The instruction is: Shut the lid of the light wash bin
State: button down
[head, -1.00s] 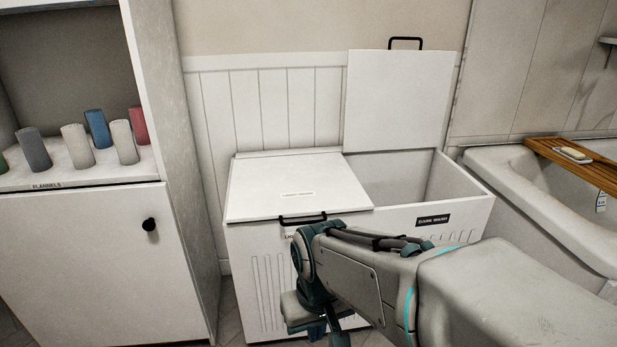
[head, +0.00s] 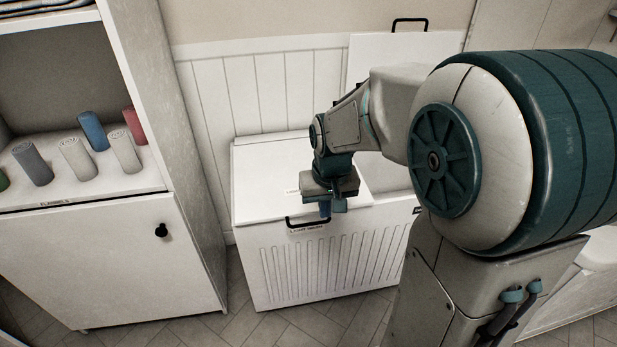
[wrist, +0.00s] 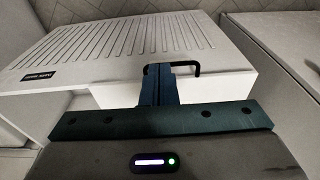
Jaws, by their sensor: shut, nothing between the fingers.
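The light wash bin is the left half of a white ribbed double bin (head: 275,262). Its white lid (head: 258,180) lies down flat over the opening in the head view. A black handle (head: 290,222) sits at the lid's front edge and also shows in the wrist view (wrist: 198,68). My gripper (head: 326,210) is shut and empty, pointing down at the lid's front edge near the handle's right end. In the wrist view the shut fingers (wrist: 158,70) overlap the handle; I cannot tell whether they touch it. My arm hides the lid's right part.
The other half's lid (head: 375,48) stands upright behind my arm, which hides most of that compartment. A white cabinet (head: 95,265) with rolled flannels (head: 78,158) on its shelf stands at left. Tiled floor (head: 200,335) is clear in front. A bathtub is partly visible at right.

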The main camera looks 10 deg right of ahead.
aim_at(315, 223)
jog(key=w+r+p, duration=0.4)
jog(key=w+p, duration=0.1)
jog(key=f+b, duration=0.1)
jog(key=f, duration=0.3)
jog(key=w+f+b, duration=0.1)
jog(key=f, duration=0.4)
jog(key=w+f+b, duration=0.1)
jog(key=f, duration=0.3)
jog(key=shift+a+f, duration=0.3)
jog(key=shift+b, duration=0.3)
notch_tip(315, 223, down, 2)
jog(key=shift+s+b, duration=0.1)
jog(key=shift+b, duration=0.55)
jog(key=shift+r, duration=0.2)
notch_tip(315, 223, up, 14)
jog(key=s+p, duration=0.2)
jog(key=p, duration=0.3)
jog(key=shift+s+f, duration=0.25)
jog(key=shift+s, duration=0.05)
